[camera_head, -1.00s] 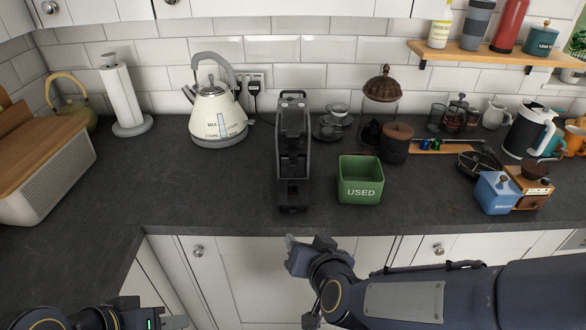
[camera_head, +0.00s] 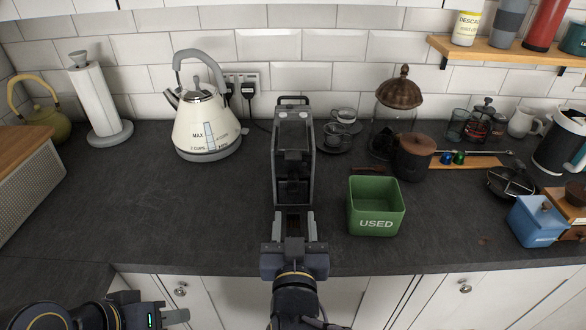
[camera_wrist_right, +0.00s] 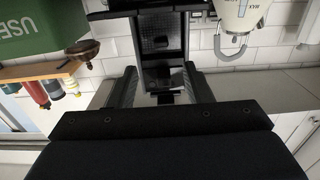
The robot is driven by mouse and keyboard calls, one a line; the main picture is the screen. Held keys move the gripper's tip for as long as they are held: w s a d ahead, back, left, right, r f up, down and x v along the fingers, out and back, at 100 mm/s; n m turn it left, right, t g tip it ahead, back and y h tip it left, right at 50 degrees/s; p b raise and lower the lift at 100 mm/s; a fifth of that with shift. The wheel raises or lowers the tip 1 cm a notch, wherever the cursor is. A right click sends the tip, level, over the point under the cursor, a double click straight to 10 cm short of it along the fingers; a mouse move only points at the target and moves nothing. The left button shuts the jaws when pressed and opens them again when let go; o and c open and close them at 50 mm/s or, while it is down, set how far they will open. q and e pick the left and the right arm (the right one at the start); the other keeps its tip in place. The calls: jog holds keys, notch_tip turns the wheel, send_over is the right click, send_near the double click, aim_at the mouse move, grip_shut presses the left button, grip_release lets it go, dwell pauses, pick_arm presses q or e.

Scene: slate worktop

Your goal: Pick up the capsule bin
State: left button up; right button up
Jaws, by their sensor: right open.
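A black coffee machine (camera_head: 295,140) stands on the worktop. A dark box-like part (camera_head: 294,226) sticks out low at its front; it may be the capsule bin, but nothing readable on it says so. My right gripper (camera_head: 295,224) is open in front of the machine, one finger on each side of this part. In the right wrist view the fingers (camera_wrist_right: 162,88) flank the dark part; contact cannot be told. A green open bin marked USED (camera_head: 376,218) stands to the right of the gripper. My left gripper (camera_head: 176,316) is low at the left, its opening unclear.
A cream kettle (camera_head: 205,128) stands behind left. Glass cups (camera_head: 338,132), a brown canister (camera_head: 412,158) and a blue box (camera_head: 537,222) stand to the right. The worktop left of the machine (camera_head: 140,195) is clear.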

aim_at(293, 191)
jog(key=shift+w, duration=0.85)
jog(key=w, duration=0.5)
jog(key=shift+w+a+f, duration=0.1)
jog(key=shift+w+f, duration=0.05)
jog(key=shift+w, duration=0.15)
grip_shut()
